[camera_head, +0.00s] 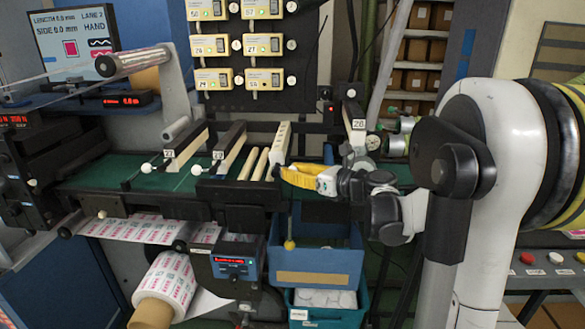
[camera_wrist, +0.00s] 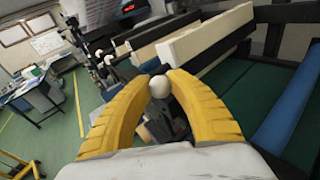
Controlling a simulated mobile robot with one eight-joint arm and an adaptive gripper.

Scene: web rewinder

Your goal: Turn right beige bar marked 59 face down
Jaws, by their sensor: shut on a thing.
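Two bars carry small tags and white ball knobs on their near ends: the left bar (camera_head: 187,147) and the middle bar (camera_head: 231,147). A right beige bar (camera_head: 281,143) with notches along its top stands nearest my gripper. I cannot read a 59 on it; its near end is hidden by my gripper. My gripper (camera_head: 284,174) has yellow fingers and reaches in from the right. In the wrist view its fingertips (camera_wrist: 160,84) close on a white ball knob (camera_wrist: 160,87). Long pale bars (camera_wrist: 208,42) lie just beyond it.
Two thin beige strips (camera_head: 254,163) lie between the middle and right bars on the green bed (camera_head: 130,180). A blue bin (camera_head: 315,258) sits below. A printed roll (camera_head: 165,285) hangs at lower left.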

